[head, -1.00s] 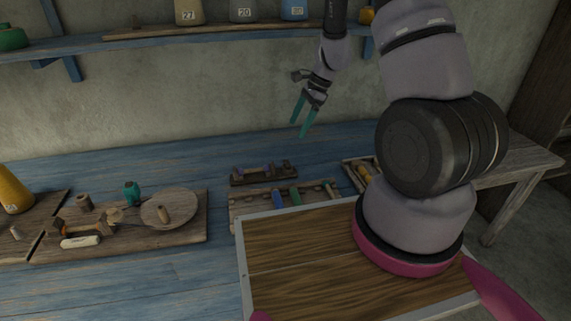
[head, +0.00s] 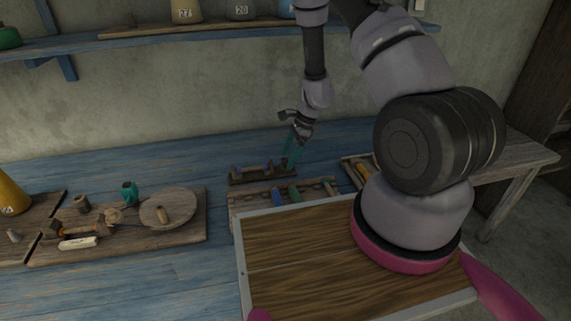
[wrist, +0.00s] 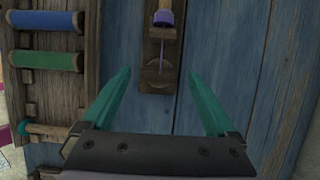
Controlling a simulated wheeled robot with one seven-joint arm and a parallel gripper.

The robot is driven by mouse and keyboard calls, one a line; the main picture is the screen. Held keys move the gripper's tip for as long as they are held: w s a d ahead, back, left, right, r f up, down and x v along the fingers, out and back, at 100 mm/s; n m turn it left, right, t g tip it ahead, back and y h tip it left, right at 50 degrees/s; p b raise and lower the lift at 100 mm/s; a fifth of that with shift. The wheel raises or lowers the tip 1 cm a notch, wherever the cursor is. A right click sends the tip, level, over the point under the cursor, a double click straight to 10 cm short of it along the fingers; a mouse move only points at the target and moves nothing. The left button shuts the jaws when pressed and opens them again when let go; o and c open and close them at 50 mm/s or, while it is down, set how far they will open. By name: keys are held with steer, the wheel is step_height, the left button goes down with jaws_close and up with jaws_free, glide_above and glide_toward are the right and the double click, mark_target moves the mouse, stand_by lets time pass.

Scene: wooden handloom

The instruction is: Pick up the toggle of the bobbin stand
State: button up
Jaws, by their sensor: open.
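The small dark wooden bobbin stand (head: 263,176) lies on the blue table near the wall. In the wrist view the stand (wrist: 150,80) shows end-on with a purple bobbin (wrist: 163,19). A thin purple thread runs from the bobbin to a small round wooden piece (wrist: 156,67), which looks like the toggle, though its shape is hard to make out. My gripper (head: 290,162) is open and empty at the stand's right end. In the wrist view its teal fingers (wrist: 157,73) are spread to either side of the stand's end. I cannot tell the height gap.
A wooden rack (head: 245,199) with blue (wrist: 48,22) and green (wrist: 46,62) rolls lies just in front of the stand. A teal-ended rod (wrist: 40,128) is beside my left finger. A wooden panel (head: 290,250) fills the near side. A board with a round disc (head: 152,211) lies left.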

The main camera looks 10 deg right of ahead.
mark_target(287, 161)
steer(key=shift+a+f, duration=0.2)
steer(key=shift+f, duration=0.4)
steer(key=c, duration=1.4)
step_height(287, 161, up, 10)
steer(key=shift+s, duration=0.1)
